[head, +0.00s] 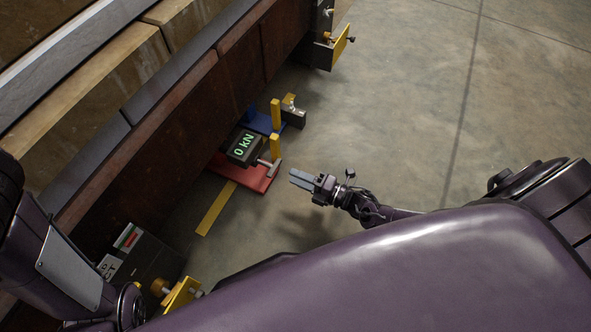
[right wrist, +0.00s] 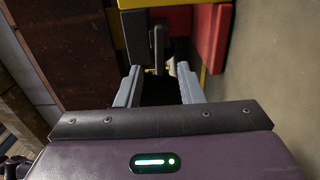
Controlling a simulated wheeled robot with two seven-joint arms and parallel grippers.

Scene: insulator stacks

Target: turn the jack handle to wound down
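The jack stands on a red base plate (head: 258,179) beside the long beam, with a display box (head: 242,149) reading 0 kN. The jack handle (head: 269,165) is a short grey bar sticking out on the display's right side. My right gripper (head: 294,179) is just right of the handle in the head view, with a gap between them. In the right wrist view its two grey fingers (right wrist: 160,72) are apart and empty. A dark upright bar (right wrist: 158,45), probably the handle, is ahead of the gap between them. My left gripper is not visible; only arm parts show.
Yellow posts (head: 276,114) and a blue plate (head: 262,124) stand behind the jack. A yellow strip (head: 215,209) lies on the floor. The heavy timber-topped beam (head: 160,138) bounds the left. Yellow brackets (head: 342,45) sit at its ends. Concrete floor (head: 430,110) is clear to the right.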

